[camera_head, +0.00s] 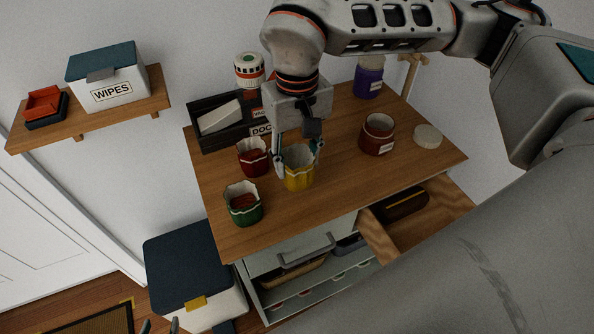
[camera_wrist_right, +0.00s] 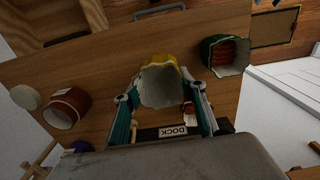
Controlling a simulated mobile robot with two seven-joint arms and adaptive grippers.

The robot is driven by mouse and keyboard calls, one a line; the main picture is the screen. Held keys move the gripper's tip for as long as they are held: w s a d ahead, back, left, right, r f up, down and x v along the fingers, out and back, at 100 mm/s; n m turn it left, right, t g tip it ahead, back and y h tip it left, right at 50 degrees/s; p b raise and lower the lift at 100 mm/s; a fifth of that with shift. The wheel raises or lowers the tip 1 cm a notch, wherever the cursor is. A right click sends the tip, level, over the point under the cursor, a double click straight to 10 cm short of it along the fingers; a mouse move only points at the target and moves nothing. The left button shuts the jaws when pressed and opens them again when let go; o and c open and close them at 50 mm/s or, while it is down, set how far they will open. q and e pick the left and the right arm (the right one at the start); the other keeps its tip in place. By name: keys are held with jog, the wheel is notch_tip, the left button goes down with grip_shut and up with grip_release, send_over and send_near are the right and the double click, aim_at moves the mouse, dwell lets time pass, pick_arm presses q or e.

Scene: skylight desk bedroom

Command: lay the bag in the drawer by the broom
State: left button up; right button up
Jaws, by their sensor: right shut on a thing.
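A yellow paper-like bag (camera_head: 299,178) with a pale jagged rim stands on the wooden desk top; it also shows in the wrist view (camera_wrist_right: 160,85). My right gripper (camera_head: 298,157) reaches down over it, shut on it with a finger on either side. A red bag (camera_head: 252,158) and a green bag (camera_head: 243,205) stand to its left. The open drawer (camera_head: 436,213) juts from the desk's right part, with a dark brown striped item inside. A wooden pole with a crosspiece (camera_head: 411,66) stands behind the desk; I cannot tell if it is the broom. My left gripper (camera_head: 160,327) shows only dark tips, spread apart.
A red-brown jar (camera_head: 377,134), a white lid (camera_head: 428,136), a purple jar (camera_head: 369,79) and a dark DOCK tray (camera_head: 214,130) are on the desk. A shut drawer (camera_head: 293,258) is left of the open one. A lidded bin (camera_head: 195,276) stands on the floor.

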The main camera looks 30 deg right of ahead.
notch_tip(320, 180, up, 15)
jog(key=shift+p, duration=0.3)
